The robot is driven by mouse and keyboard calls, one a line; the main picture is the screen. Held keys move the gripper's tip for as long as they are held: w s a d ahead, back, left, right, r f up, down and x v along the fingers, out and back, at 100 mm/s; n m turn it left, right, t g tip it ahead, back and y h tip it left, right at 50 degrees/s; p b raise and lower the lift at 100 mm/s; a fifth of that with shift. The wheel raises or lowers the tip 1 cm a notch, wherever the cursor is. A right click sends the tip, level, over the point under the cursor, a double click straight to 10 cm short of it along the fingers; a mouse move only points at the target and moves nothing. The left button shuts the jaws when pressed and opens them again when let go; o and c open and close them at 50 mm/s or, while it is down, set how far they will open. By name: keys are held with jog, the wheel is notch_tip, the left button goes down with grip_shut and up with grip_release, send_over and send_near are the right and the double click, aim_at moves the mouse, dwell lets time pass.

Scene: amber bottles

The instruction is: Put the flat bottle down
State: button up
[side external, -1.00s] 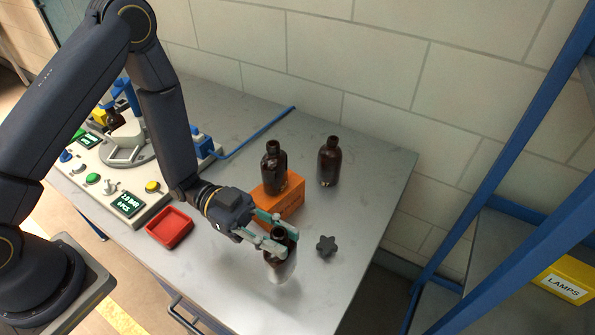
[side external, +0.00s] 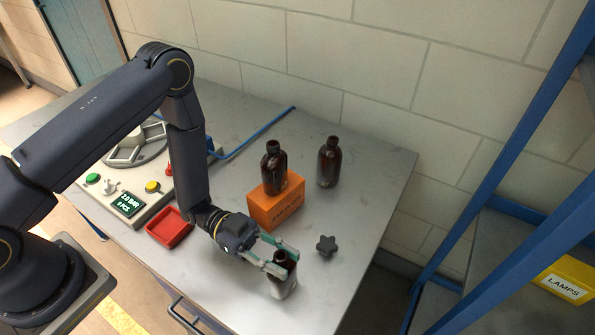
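An amber bottle (side external: 284,284) is between the fingers of my gripper (side external: 283,257), near the front right of the metal table (side external: 230,310). The fingers close around its upper part, and the bottle looks upright. Its base is at or very near the table top; I cannot tell whether it touches. A second amber bottle (side external: 274,170) stands on an orange box (side external: 276,203). A third amber bottle (side external: 329,163) stands on the table behind, to the right. I cannot tell from its shape which bottle is the flat one.
A dark star-shaped knob (side external: 326,245) lies close to the right of my gripper. A red tray (side external: 169,228) and a control panel (side external: 128,199) with buttons are at left. The table's right edge is clear, with a blue rack (side external: 490,170) beyond it.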

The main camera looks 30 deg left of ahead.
jog(key=shift+o, duration=1.3)
jog(key=shift+r, duration=0.2)
jog(key=a, duration=1.2)
